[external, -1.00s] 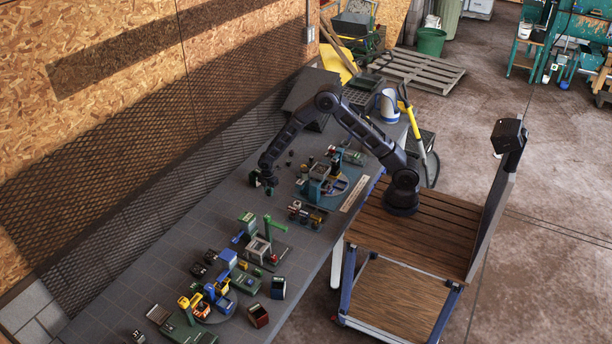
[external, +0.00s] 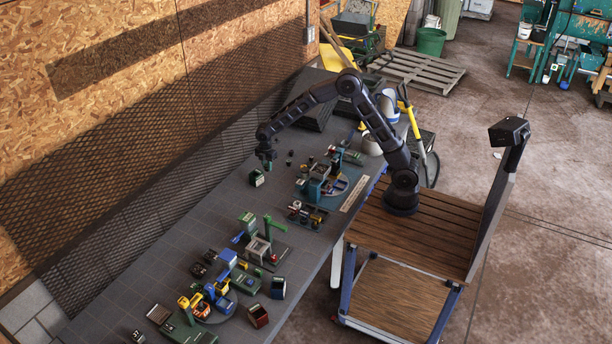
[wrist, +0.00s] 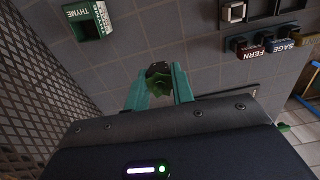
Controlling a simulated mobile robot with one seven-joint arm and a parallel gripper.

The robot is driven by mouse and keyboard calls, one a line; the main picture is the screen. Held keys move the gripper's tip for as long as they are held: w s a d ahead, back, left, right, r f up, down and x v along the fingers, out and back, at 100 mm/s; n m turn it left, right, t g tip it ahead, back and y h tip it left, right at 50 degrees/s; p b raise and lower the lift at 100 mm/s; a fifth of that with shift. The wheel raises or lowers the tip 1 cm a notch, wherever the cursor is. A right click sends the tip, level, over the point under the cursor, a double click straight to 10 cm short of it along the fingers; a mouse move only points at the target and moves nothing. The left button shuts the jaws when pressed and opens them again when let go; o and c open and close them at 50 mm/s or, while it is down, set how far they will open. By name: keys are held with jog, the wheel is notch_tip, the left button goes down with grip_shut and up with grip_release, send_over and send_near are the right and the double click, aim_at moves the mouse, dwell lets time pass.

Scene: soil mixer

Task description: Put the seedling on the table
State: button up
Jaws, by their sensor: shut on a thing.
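The seedling (wrist: 158,84), green leaves with a dark top part, sits between the two teal fingers of my gripper (wrist: 159,92) in the wrist view. The gripper is shut on it. In the external view my gripper (external: 267,164) hangs over the far side of the grey table (external: 190,252), above the surface; the seedling is too small to make out there. A dark green box labelled THYME (wrist: 93,22) stands on the table just in front of the gripper, and it also shows in the external view (external: 257,178).
Boxes labelled FERN (wrist: 248,50) and SAGE (wrist: 284,44) stand to the right in the wrist view. A blue machine (external: 318,180) stands right of the gripper. Coloured devices (external: 215,290) crowd the near table. A mesh wall (external: 130,170) borders the left. Bare table lies around the THYME box.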

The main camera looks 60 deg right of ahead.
jog(key=w+d+m, duration=0.4)
jog(key=d, duration=1.7)
jog(key=w+d+m, duration=0.3)
jog(key=d, duration=1.8)
jog(key=s+d+m, duration=0.2)
jog(key=s+d, duration=0.2)
jog(key=d, duration=0.8)
jog(key=s+d+m, duration=0.2)
jog(key=s+d, duration=0.1)
jog(key=d, duration=0.9)
jog(key=s+d+m, duration=0.6)
jog(key=s+d, duration=2.3)
jog(key=d, duration=0.4)
notch_tip(320, 180, down, 20)
jog(key=shift+r, duration=0.1)
